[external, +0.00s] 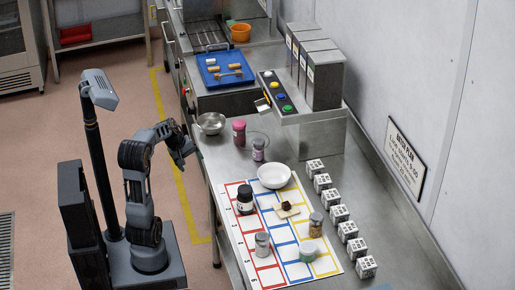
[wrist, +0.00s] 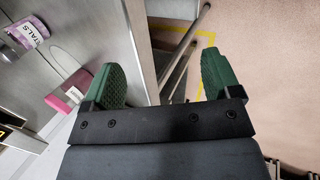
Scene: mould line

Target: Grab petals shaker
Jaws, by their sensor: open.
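A pink shaker (external: 239,132) stands left of the petals shaker, with a steel bowl (external: 211,123) behind it. A white bowl (external: 273,176) and a coloured grid mat (external: 268,281) with several jars lie nearer. Labelled cubes (external: 331,198) line the right. The floor aisle (external: 190,215) is clear.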

